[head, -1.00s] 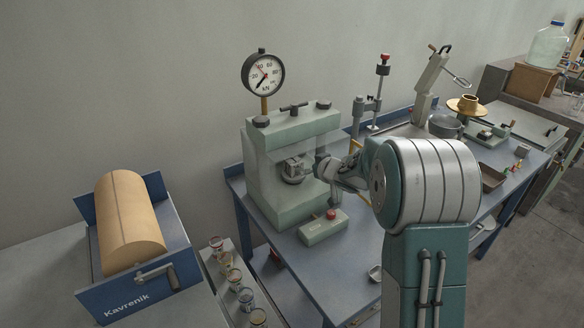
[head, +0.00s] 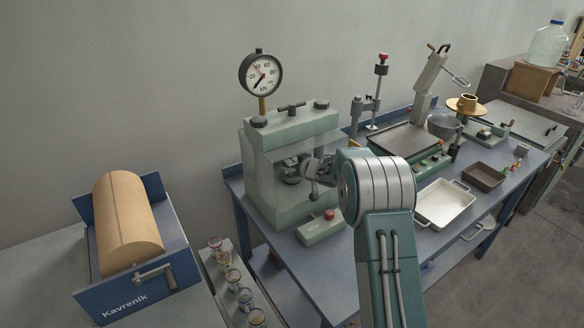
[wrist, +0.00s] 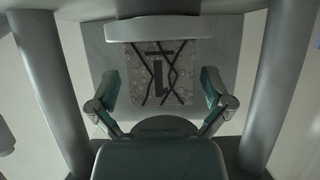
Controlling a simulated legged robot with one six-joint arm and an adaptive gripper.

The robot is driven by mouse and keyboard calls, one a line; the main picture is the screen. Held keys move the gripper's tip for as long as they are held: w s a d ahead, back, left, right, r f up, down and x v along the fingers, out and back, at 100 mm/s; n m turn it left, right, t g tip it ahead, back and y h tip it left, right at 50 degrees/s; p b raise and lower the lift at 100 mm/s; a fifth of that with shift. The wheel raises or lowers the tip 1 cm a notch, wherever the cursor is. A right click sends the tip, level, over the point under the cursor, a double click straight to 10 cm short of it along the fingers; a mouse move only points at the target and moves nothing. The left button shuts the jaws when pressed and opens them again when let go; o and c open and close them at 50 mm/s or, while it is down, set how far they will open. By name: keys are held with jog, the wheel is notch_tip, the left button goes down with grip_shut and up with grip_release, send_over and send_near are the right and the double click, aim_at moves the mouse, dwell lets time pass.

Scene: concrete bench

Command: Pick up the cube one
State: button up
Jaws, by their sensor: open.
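The cube (wrist: 140,76) is grey, with dark crack-like lines and a dark mark like a 1 on its near face. It sits inside the green press (head: 262,178), under the upper plate (wrist: 165,28). My gripper (wrist: 161,87) is open in front of it, one finger toward each side. No finger clearly touches it, and the exact gap is hard to tell. In the head view my gripper (head: 305,170) is at the press opening, and the cube is mostly hidden there. The cube's back and underside are hidden.
Two thick press columns (wrist: 52,85) (wrist: 290,80) flank the opening. A control box with a red button (head: 320,230) stands before the press. A white tray (head: 444,205) and a brown tray (head: 484,176) lie to the right. The dial gauge (head: 261,74) rises above.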

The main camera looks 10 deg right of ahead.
jog(key=shift+w+a+f, duration=0.25)
jog(key=shift+w, duration=0.3)
jog(key=c, duration=1.3)
